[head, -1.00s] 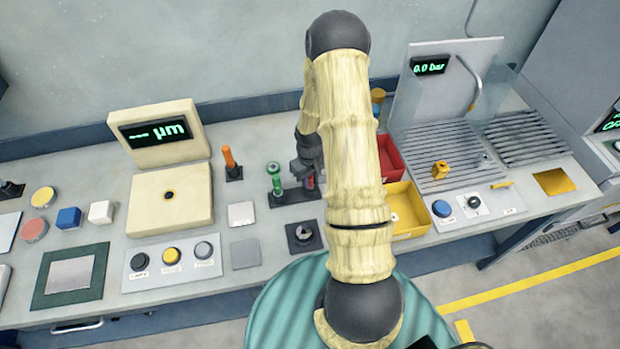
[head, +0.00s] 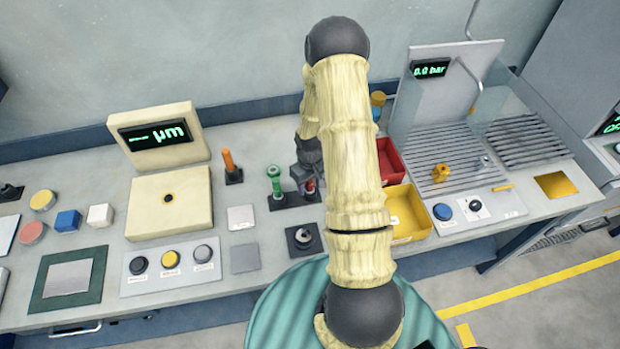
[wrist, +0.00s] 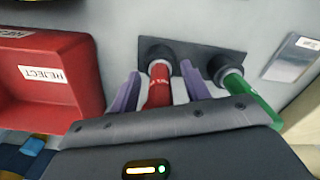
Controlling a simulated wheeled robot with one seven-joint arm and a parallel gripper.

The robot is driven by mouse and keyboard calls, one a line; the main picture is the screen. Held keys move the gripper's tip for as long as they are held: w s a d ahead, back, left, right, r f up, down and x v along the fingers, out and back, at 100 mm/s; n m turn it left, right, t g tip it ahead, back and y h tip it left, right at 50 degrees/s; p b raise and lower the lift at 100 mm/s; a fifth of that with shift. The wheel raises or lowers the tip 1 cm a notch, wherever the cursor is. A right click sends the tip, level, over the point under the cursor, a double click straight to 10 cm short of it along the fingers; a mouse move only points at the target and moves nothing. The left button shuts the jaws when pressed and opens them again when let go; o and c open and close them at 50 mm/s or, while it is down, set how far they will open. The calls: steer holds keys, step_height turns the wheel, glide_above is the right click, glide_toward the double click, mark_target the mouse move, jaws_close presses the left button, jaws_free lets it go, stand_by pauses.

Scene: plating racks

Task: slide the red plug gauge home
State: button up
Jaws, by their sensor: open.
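My gripper (wrist: 162,84) is open, with one purple finger on each side of the red gauge. I cannot tell whether either finger touches it. In the head view the red gauge (head: 310,187) is mostly hidden behind my gripper (head: 304,181). How deep it sits in its holder is not clear. A green plug gauge (head: 275,180) stands just left of it on the same dark base, and it also shows in the wrist view (wrist: 251,98).
A red bin marked REJECT (wrist: 40,75) and a yellow bin (head: 408,213) lie to the right in the head view. An orange-handled gauge (head: 229,163) stands left of the green one. A beige gauge box (head: 170,205) is farther left.

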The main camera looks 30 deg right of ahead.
step_height(320, 180, up, 18)
steer(key=b, duration=0.3)
steer(key=shift+f, duration=0.25)
steer(key=shift+w, duration=0.1)
stand_by(0.4)
steer(key=shift+s, duration=0.2)
steer(key=shift+w+a, duration=0.1)
steer(key=s+a+r+m+t, duration=0.1)
steer(key=s+a+r, duration=0.3)
steer(key=s+a, duration=0.8)
steer(key=shift+s+a+r+t, duration=0.2)
steer(key=shift+a+r+t, duration=0.1)
steer(key=shift+a+t, duration=0.45)
